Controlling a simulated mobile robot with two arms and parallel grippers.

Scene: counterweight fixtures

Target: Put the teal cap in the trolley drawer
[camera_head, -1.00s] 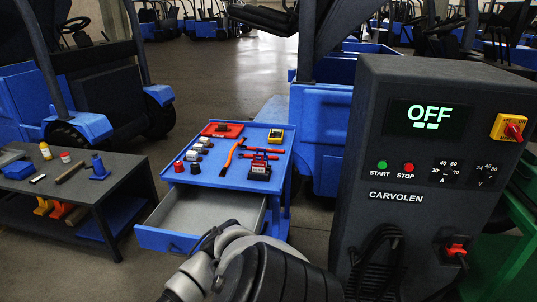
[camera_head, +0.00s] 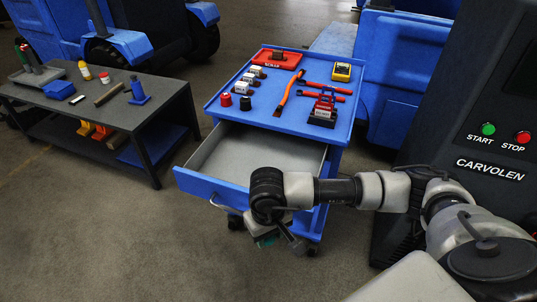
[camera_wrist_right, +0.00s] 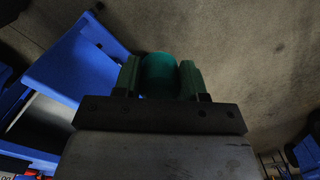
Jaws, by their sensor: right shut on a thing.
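The teal cap (camera_wrist_right: 160,75) is held between the two green fingers of my right gripper (camera_wrist_right: 159,80) in the right wrist view. In the head view my right gripper (camera_head: 270,240) hangs just outside the drawer front, near its right end, and the cap is mostly hidden there. The trolley drawer (camera_head: 210,188) is pulled open below the blue trolley top (camera_head: 232,101). Its grey inside looks empty where visible; my arm covers its right front part. In the right wrist view the drawer's blue front (camera_wrist_right: 75,62) lies left of the gripper. My left gripper is not in view.
The trolley top carries a red scrap tray (camera_head: 274,58), an orange-handled tool (camera_head: 287,95), red and black caps, and a yellow meter (camera_head: 342,71). A dark workbench (camera_head: 170,92) stands at left. The grey Carvolen cabinet (camera_head: 485,130) stands at right. Floor is clear in front.

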